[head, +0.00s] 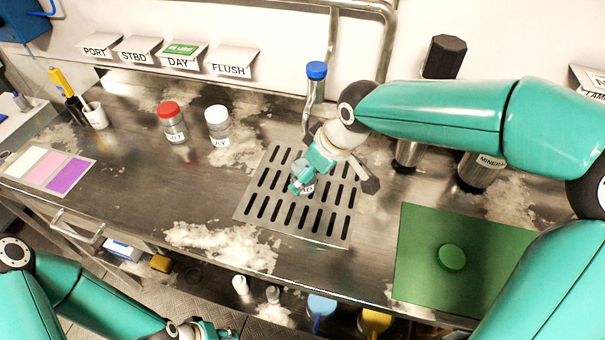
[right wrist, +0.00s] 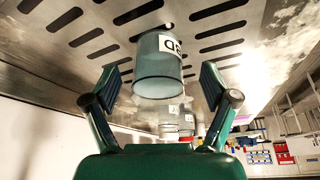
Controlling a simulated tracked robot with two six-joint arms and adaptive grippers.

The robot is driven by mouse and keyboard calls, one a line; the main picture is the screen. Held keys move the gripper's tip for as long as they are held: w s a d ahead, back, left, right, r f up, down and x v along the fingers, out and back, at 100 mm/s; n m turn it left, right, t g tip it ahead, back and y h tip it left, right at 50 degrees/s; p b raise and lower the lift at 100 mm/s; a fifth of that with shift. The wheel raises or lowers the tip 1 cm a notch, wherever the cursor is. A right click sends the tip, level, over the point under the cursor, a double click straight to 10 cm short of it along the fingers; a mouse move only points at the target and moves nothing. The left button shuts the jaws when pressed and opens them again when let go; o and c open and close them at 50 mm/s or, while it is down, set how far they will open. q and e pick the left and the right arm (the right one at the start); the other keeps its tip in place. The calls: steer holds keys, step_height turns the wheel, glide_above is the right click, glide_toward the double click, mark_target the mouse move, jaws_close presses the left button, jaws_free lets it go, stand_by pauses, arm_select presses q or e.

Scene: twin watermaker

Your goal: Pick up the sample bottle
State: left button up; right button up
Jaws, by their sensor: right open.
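The sample bottle (right wrist: 158,72) is a clear, bluish open vessel with a white label, on the slotted drain grate (head: 262,205). In the head view, the bottle (head: 307,188) is mostly hidden behind my right gripper (head: 300,180). In the right wrist view, my right gripper (right wrist: 160,88) has its fingers spread on either side of the bottle, with gaps showing, so it is open and not holding it. My left gripper (head: 203,331) is low at the bottom edge of the head view, away from the bottle; its fingers are too cut off to read.
A red-capped bottle (head: 173,122) and a white-capped bottle (head: 218,124) stand left of the grate. A blue-topped tap (head: 316,80) rises behind it. A green mat (head: 423,225) with a green round lid (head: 452,257) lies right. The counter's front left is mostly clear.

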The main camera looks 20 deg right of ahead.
steer(key=shift+x, duration=1.95)
steer(key=shift+w+d, duration=0.1)
steer(key=shift+d, duration=0.05)
steer(key=c, duration=1.5)
steer(key=shift+r, duration=0.15)
